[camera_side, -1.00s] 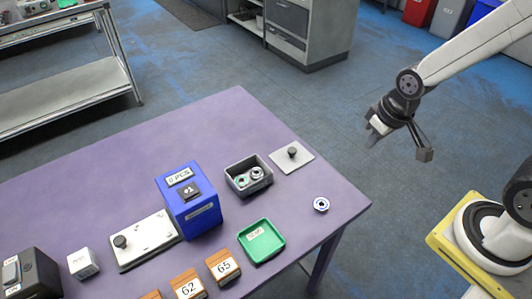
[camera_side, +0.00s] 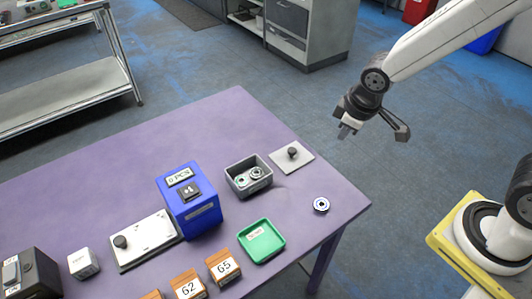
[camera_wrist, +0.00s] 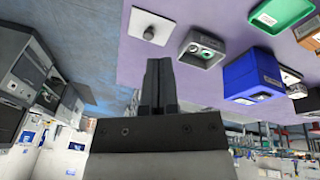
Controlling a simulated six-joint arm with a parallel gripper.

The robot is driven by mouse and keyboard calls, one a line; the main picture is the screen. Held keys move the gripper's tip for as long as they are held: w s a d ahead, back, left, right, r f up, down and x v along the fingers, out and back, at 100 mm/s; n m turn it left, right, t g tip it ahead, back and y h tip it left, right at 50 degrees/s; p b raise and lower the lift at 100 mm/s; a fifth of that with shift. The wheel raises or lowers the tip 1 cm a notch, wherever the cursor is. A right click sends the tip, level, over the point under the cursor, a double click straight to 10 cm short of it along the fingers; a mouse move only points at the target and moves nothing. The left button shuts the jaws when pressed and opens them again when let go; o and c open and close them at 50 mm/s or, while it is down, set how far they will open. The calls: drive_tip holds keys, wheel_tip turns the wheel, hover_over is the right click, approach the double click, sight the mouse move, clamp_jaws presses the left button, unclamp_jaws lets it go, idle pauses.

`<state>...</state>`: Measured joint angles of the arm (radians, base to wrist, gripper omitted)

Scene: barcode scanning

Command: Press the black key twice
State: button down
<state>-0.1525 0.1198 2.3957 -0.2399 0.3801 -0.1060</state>
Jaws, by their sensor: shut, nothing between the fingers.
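The black key (camera_side: 190,193), marked "+1", sits on the blue box (camera_side: 196,217), below a small display (camera_side: 180,176) reading "0 PCS". The blue box also shows in the wrist view (camera_wrist: 245,78), where the key cannot be made out. My gripper (camera_side: 344,132) is shut and empty, in the air past the table's far right edge, well to the right of the key and apart from it. Its closed fingers show in the wrist view (camera_wrist: 160,85).
A grey bin (camera_side: 237,186) with round parts stands right of the blue box, beside a plate with a black knob (camera_side: 292,153). A green tray (camera_side: 262,242), a round part (camera_side: 321,204) and numbered wooden blocks (camera_side: 223,265) are nearer. The table's back left is clear.

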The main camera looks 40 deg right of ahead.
drive_tip(key=w+a+n+t, duration=0.1)
drive_tip(key=w+a+n, duration=0.6)
drive_tip(key=a, duration=0.1)
wheel_tip(320, 180, up, 2)
drive_tip(key=n+t+y, duration=0.2)
drive_tip(key=n+t, duration=0.3)
drive_tip(key=n, duration=1.1)
hover_over(190, 193)
drive_tip(key=shift+f, duration=4.35)
drive_tip(key=shift+f, duration=0.15)
drive_tip(key=shift+f, duration=0.3)
